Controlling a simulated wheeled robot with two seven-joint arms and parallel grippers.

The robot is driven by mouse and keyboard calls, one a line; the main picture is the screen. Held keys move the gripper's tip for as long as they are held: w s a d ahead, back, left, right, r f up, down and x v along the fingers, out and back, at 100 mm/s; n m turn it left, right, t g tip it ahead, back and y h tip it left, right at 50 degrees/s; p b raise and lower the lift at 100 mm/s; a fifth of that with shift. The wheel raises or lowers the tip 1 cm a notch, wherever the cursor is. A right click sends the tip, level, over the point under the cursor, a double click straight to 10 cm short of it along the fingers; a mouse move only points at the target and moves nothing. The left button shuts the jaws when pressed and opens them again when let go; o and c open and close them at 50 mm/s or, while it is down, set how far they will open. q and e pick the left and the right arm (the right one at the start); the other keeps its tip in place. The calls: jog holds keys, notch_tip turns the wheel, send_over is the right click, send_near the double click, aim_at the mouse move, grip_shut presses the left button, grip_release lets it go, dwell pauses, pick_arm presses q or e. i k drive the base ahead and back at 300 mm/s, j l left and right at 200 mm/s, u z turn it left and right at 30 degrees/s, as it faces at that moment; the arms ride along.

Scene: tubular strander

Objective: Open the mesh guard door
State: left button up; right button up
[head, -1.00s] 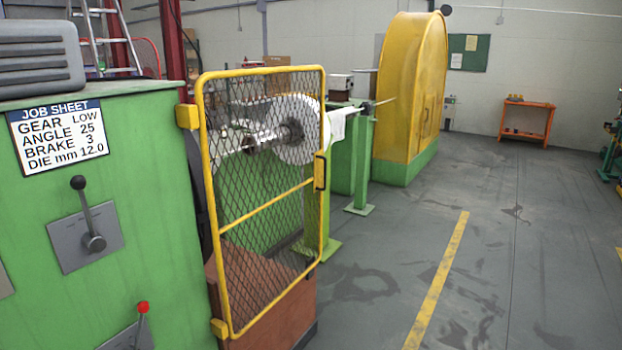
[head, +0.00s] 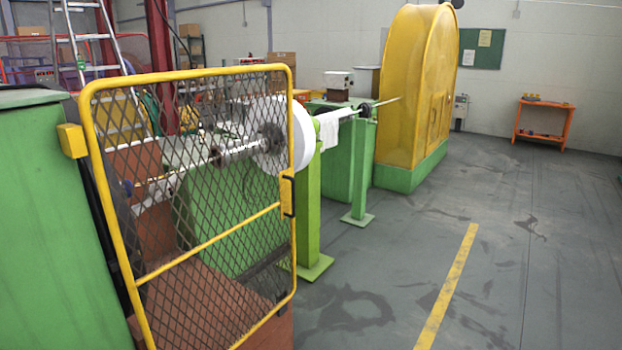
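The mesh guard door (head: 204,232) stands at the left of the head view, a yellow tube frame filled with dark diamond mesh. It looks shut across the machine's opening. A yellow hinge block (head: 72,140) joins its left side to the green cabinet. A dark handle on a yellow plate (head: 287,194) sits on its right upright. Behind the mesh are a metal shaft (head: 240,150) and a white disc (head: 300,138). Neither of my grippers shows in the view.
The green cabinet (head: 50,230) fills the left edge. A reddish-brown block (head: 270,330) stands low behind the door. Green posts (head: 307,205) and a yellow guard housing (head: 412,95) stand beyond. The grey floor right of the door is clear, with a yellow line (head: 447,288).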

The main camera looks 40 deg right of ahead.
aim_at(286, 188)
jog(key=i+l, duration=0.1)
jog(key=l, duration=0.4)
jog(key=i+l, duration=0.15)
jog(key=l, duration=0.4)
jog(key=i+l, duration=0.1)
jog(key=l, duration=0.4)
jog(key=i+l, duration=0.15)
jog(key=l, duration=0.4)
jog(key=i+l, duration=0.1)
jog(key=l, duration=0.4)
jog(key=i+l, duration=0.1)
jog(key=l, duration=0.45)
jog(key=i+l, duration=0.15)
jog(key=l, duration=0.35)
jog(key=i+l, duration=0.1)
jog(key=l, duration=0.45)
